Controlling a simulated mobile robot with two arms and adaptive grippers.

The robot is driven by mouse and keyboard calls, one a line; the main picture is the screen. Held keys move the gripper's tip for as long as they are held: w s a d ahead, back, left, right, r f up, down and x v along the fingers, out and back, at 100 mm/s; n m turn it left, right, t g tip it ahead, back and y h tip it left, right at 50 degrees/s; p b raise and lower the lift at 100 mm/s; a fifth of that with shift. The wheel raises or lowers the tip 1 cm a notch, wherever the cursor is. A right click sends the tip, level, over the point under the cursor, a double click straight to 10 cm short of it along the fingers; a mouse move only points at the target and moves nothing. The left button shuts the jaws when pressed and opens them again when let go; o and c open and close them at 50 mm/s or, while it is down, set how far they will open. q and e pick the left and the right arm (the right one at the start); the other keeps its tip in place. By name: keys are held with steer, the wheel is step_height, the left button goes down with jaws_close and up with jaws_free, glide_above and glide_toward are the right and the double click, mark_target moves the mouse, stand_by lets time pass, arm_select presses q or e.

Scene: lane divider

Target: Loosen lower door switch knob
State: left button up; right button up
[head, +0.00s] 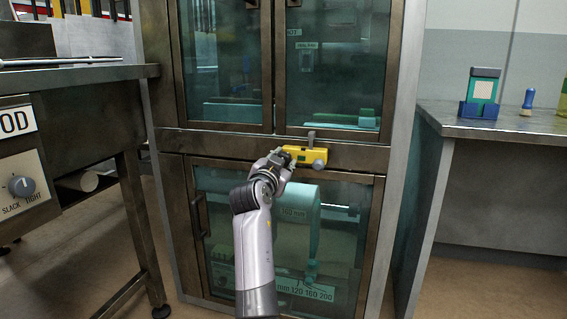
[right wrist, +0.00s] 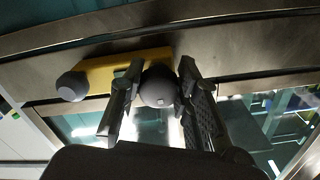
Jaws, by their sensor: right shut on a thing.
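In the right wrist view the two fingers of my right gripper (right wrist: 160,72) are shut on a round dark grey knob (right wrist: 158,88), one on each side. My left gripper is not in view.
The glass lower door (head: 345,240) is closed, with a handle (head: 198,216) at its left. The upper doors (head: 333,65) are closed too. A bench with a SLACK/TIGHT dial (head: 21,187) stands left; a counter (head: 510,124) with small items stands right.

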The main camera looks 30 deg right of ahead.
mark_target(282, 153)
steer(key=o, duration=0.7)
steer(key=shift+w+a+f, duration=0.1)
steer(key=shift+a+f, duration=0.05)
steer(key=shift+f, duration=0.1)
steer(key=o, duration=0.3)
steer(key=shift+a+r, duration=0.1)
steer(key=shift+r, duration=0.05)
steer(key=shift+o, duration=0.9)
steer(key=shift+d+r, duration=0.15)
steer(key=shift+d, duration=0.05)
step_height(282, 153, up, 10)
steer(key=shift+f, duration=0.1)
